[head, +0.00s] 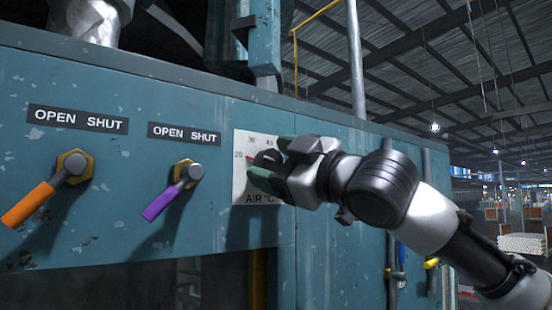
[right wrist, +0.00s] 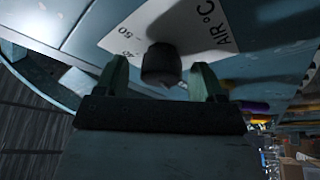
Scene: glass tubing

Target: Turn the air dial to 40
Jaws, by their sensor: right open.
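The air dial's white plate (head: 241,190) is on the teal panel in the head view, with 20, 30 and 40 readable and "AIR °C" below. A red pointer mark shows near the 20 to 30 side. The dark dial knob (head: 268,157) is partly hidden by my right gripper (head: 266,164). In the right wrist view the knob (right wrist: 161,64) sits between the two green fingers of the right gripper (right wrist: 160,82), with gaps at both sides. The right gripper is open around or just in front of the knob. My left gripper is out of view.
An orange-handled valve lever (head: 28,205) and a purple-handled lever (head: 165,203), each under an "OPEN SHUT" label, are on the panel left of the dial. A vertical pipe (head: 356,60) rises behind the panel. Open hall space lies at the right.

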